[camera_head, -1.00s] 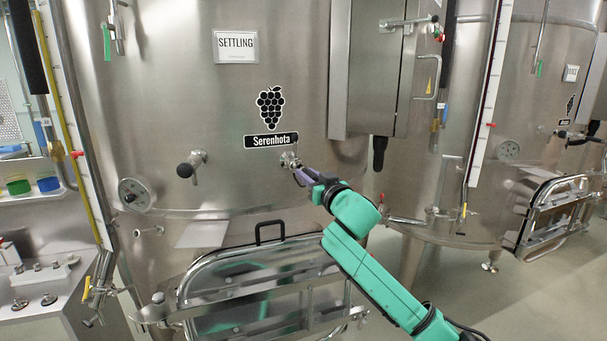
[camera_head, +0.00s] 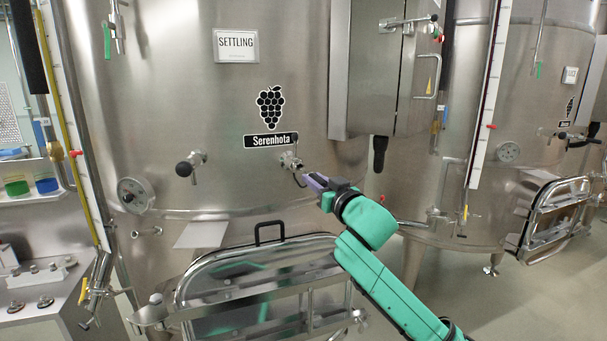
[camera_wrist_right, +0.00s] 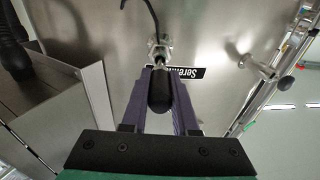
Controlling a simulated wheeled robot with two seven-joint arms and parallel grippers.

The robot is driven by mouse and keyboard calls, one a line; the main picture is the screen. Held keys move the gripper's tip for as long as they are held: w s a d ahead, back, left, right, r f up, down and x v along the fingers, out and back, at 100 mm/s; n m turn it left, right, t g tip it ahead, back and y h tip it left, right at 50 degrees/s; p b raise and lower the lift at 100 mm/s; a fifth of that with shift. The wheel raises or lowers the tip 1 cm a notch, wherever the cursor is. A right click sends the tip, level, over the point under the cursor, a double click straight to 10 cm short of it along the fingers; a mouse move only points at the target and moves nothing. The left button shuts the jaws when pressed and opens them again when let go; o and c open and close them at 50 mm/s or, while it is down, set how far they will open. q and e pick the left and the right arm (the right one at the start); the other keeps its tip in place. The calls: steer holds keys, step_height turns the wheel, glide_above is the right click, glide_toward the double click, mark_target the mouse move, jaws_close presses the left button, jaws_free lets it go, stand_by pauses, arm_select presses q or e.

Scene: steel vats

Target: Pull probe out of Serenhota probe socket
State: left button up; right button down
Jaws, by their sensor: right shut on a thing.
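The Serenhota probe socket (camera_head: 290,161) is a small steel fitting on the tank wall, below the Serenhota label (camera_head: 270,140). It also shows in the right wrist view (camera_wrist_right: 159,45). My right gripper (camera_head: 309,180) is just right of and below the socket. In the right wrist view its purple fingers are closed on either side of the probe's black handle (camera_wrist_right: 160,92). A short stretch of thin metal shows between the handle and the socket. Whether the probe's tip is still inside the socket I cannot tell. My left gripper is not in view.
A black-knobbed valve (camera_head: 191,164) sticks out left of the socket. A hatch with a black handle (camera_head: 269,232) is below. A steel cabinet (camera_head: 375,70) stands to the right. A thin dark cable (camera_wrist_right: 152,18) runs by the socket.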

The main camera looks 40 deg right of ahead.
mark_target(323, 185)
steer(key=shift+s+a, duration=0.1)
steer(key=shift+s, duration=0.4)
steer(key=shift+s+a+f+b, duration=0.15)
steer(key=shift+s+b, duration=0.15)
steer(key=shift+s, duration=0.4)
steer(key=shift+v, duration=1.15)
steer(key=a+f+n+y, duration=0.15)
steer(key=a+f, duration=0.25)
steer(key=f, duration=0.4)
steer(key=a+f+n+y+b, duration=0.1)
steer(key=a+f+y, duration=0.2)
steer(key=a+f, duration=0.35)
steer(key=a+f+n+y, duration=0.1)
steer(key=a+f+y, duration=0.15)
steer(key=f, duration=0.75)
steer(key=s+a+f+h, duration=0.1)
steer(key=s+a+f, duration=0.3)
steer(key=s+a, duration=0.2)
steer(key=s+a+f+m+h, duration=0.1)
steer(key=s+a+f+h, duration=0.1)
steer(key=s+a+f, duration=0.2)
steer(key=s+a, duration=0.2)
steer(key=s, duration=0.1)
steer(key=shift+a+f+b, duration=0.35)
steer(key=shift+f, duration=0.05)
